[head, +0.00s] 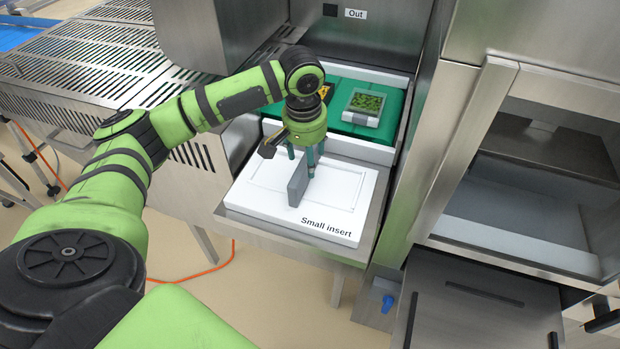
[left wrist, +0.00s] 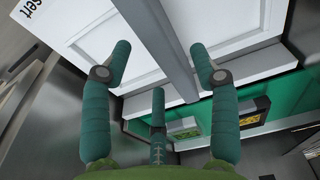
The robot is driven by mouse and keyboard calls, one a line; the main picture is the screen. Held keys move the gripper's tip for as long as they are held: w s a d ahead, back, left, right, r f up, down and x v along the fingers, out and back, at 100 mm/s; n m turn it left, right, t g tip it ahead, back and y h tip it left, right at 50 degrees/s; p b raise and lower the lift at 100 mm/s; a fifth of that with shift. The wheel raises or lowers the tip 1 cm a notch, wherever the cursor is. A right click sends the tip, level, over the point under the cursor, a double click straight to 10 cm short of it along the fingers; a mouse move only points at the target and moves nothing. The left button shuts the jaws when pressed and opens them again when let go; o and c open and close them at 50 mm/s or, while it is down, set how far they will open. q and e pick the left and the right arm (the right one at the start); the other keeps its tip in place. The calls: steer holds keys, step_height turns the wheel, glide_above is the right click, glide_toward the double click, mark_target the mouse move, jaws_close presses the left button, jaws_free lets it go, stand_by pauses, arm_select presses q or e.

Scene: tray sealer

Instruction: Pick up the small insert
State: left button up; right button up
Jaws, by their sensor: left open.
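The small insert (head: 250,205) is a white slab with a raised frame and the words "Small insert" on its front edge. It lies flat on a metal shelf. A grey upright plate-like handle (head: 297,186) stands near its middle. My left gripper (head: 304,166) points down over the insert at the handle. In the left wrist view the open gripper (left wrist: 160,62) has two fingers on one side and a third opposite, with the grey handle (left wrist: 166,40) running between the two fingers. Contact with the handle cannot be told. My right gripper is not in view.
Behind the insert a green belt (head: 340,95) carries a sealed tray with green contents (head: 366,103). A slotted metal conveyor (head: 85,45) stands at the left. A steel cabinet (head: 480,150) rises close on the right. An orange hose (head: 205,271) lies on the floor.

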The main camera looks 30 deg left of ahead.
mark_target(304, 166)
arm_select(q)
steer(key=f+p, duration=0.1)
steer(key=s+f, duration=0.1)
steer(key=f, duration=0.1)
steer(key=shift+p, duration=0.35)
steer(key=shift+w+a+f, duration=0.1)
steer(key=shift+w+f, duration=0.05)
steer(key=shift+f, duration=0.4)
steer(key=shift+w+f, duration=0.15)
steer(key=shift+f, duration=0.35)
steer(key=shift+w+f, duration=0.1)
steer(key=shift+f, duration=0.15)
steer(key=shift+r, duration=0.1)
steer(key=c, duration=1.2)
jaws_close()
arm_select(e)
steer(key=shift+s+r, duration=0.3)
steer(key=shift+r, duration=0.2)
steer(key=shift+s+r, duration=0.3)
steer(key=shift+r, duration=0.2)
